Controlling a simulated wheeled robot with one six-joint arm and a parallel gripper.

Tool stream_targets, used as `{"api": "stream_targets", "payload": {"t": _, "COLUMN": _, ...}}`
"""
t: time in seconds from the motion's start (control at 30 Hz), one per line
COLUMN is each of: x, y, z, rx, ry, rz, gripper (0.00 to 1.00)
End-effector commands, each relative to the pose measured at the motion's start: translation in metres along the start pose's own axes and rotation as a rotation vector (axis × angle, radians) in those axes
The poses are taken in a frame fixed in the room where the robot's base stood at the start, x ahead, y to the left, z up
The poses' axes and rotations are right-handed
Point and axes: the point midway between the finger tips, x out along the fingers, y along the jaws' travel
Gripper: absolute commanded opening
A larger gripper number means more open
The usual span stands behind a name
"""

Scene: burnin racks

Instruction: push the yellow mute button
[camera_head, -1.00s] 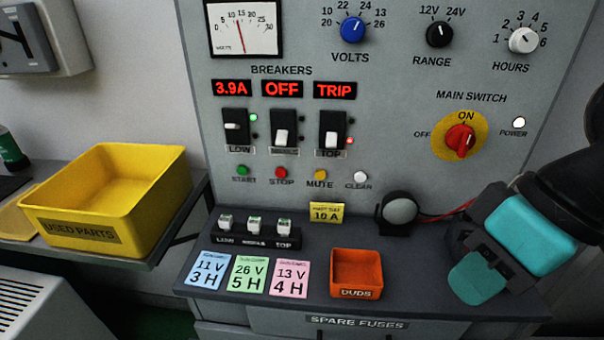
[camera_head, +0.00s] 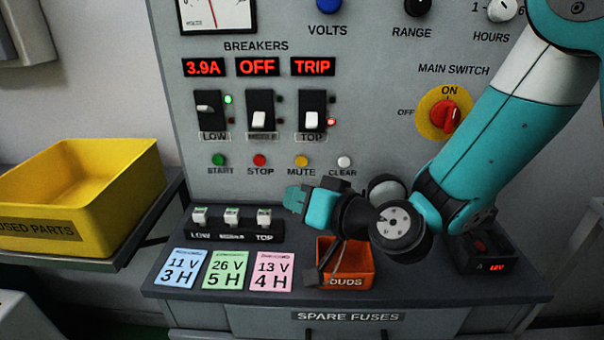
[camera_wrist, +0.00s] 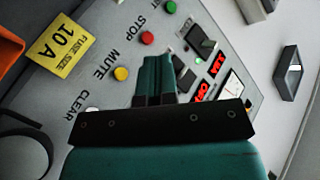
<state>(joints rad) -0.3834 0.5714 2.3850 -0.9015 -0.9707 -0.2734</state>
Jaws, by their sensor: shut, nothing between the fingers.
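The yellow mute button (camera_head: 301,161) is a small round button on the grey panel, above its MUTE label, between the red stop button (camera_head: 259,160) and the white clear button (camera_head: 344,161). The mute button also shows uncovered in the wrist view (camera_wrist: 121,74), left of my fingers. My gripper (camera_head: 290,197) is shut and empty, just below the mute button in the head view. In the wrist view its teal fingers (camera_wrist: 158,62) are together and point at the panel. I see no contact with the button; the remaining gap is hard to judge.
The green start button (camera_head: 219,160) is at the row's left end. Breaker switches (camera_head: 260,112) sit above the buttons. The fuse holder block (camera_head: 236,228) and orange duds bin (camera_head: 362,262) stand on the ledge below. A yellow bin (camera_head: 85,195) is at left.

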Motion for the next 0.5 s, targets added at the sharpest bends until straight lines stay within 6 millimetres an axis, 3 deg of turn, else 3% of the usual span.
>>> {"api": "stream_targets", "payload": {"t": 0.13, "x": 0.008, "y": 0.018, "z": 0.006, "rx": 0.026, "ry": 0.078, "rz": 0.039, "gripper": 0.0}}
{"api": "stream_targets", "payload": {"t": 0.5, "x": 0.008, "y": 0.02, "z": 0.003, "rx": 0.03, "ry": 0.097, "rz": 0.047, "gripper": 0.0}}
